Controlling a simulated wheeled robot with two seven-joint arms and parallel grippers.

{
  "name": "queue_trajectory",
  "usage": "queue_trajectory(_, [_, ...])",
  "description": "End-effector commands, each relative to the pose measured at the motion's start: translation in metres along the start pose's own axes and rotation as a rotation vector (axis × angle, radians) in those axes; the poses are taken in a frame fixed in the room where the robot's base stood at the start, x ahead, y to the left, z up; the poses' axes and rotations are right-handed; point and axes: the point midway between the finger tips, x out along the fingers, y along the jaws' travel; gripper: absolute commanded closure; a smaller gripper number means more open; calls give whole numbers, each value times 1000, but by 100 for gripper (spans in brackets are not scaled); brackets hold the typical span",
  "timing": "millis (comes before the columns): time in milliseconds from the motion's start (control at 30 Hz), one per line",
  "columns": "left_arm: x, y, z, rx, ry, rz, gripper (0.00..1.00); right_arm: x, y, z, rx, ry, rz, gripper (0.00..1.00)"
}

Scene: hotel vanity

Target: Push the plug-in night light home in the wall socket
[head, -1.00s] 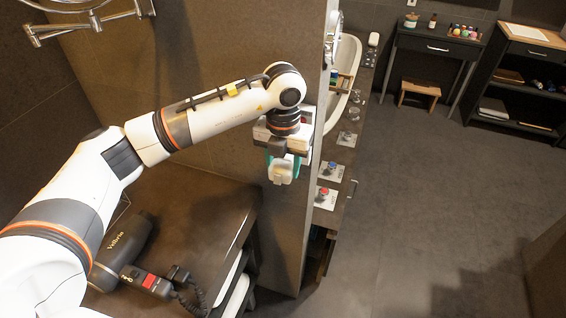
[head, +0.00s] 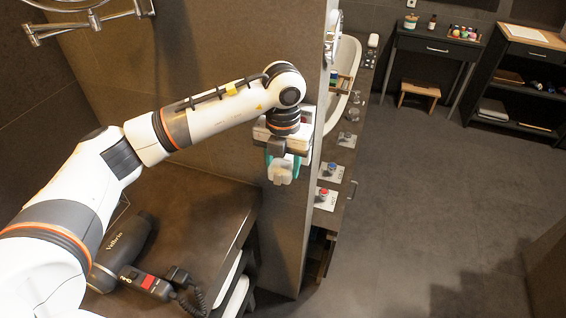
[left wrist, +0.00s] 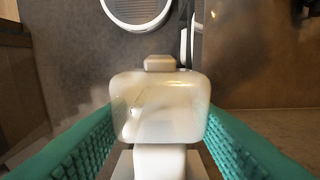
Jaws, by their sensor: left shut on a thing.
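The night light (head: 281,174) is a small pale, rounded block. In the head view it sits low in the jaws of my left gripper (head: 283,162), near the end of the dark partition wall. The left wrist view shows the night light (left wrist: 160,105) close up, with a glossy translucent body and a small tab on top. The green ribbed fingers of my left gripper (left wrist: 160,130) are shut on it from both sides. I cannot make out the wall socket, nor how deep the plug sits. My right gripper is not in view.
The partition wall (head: 230,85) stands right by my left gripper. A dark counter (head: 190,200) below holds a hair dryer (head: 124,240). A wall mirror arm (head: 85,25) is at upper left. Beyond the partition, a vanity counter (head: 337,185) carries small items. The floor at right is clear.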

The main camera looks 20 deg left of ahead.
Motion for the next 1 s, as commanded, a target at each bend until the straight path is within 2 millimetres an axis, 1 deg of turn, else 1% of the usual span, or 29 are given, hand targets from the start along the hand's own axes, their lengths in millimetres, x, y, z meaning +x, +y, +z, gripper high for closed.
queue_trajectory(167, [1,0,0,0,1,0,75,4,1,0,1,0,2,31])
queue_trajectory(533, [0,0,0,0,1,0,75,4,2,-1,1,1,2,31])
queue_trajectory(1000, [0,0,-10,0,1,0,75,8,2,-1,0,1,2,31])
